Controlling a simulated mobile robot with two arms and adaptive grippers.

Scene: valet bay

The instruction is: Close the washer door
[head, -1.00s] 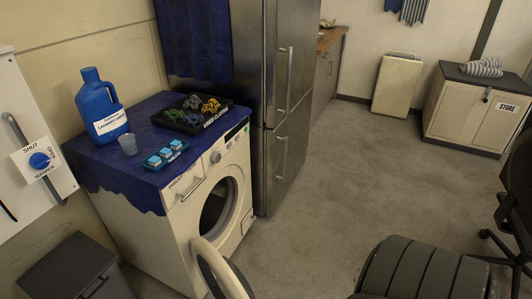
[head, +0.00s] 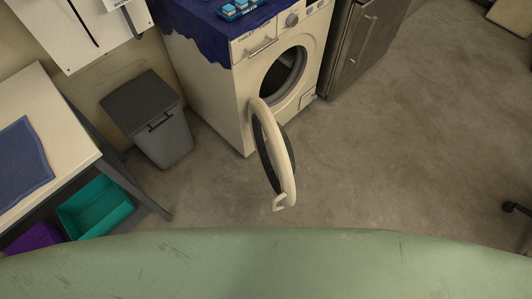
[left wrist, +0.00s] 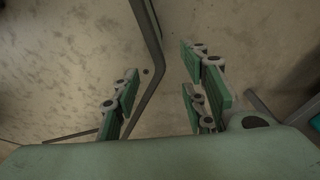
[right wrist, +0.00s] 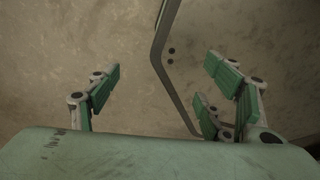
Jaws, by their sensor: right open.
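The white washer (head: 243,83) stands at the top middle of the head view. Its round door (head: 285,160) hangs wide open, swung out toward me, with the handle at its lower end. The dark drum opening (head: 284,72) is uncovered and looks empty where I can see in. My left gripper (left wrist: 158,95) shows in the left wrist view with its green-padded fingers apart and nothing between them. My right gripper (right wrist: 165,90) shows in the right wrist view, open and empty. Neither gripper is in the head view, and neither touches the door.
A grey lidded bin (head: 160,140) stands left of the washer. A table (head: 70,135) with a blue cloth (head: 20,165) is at the left, a teal crate (head: 97,207) below it. A steel fridge (head: 350,45) is right of the washer.

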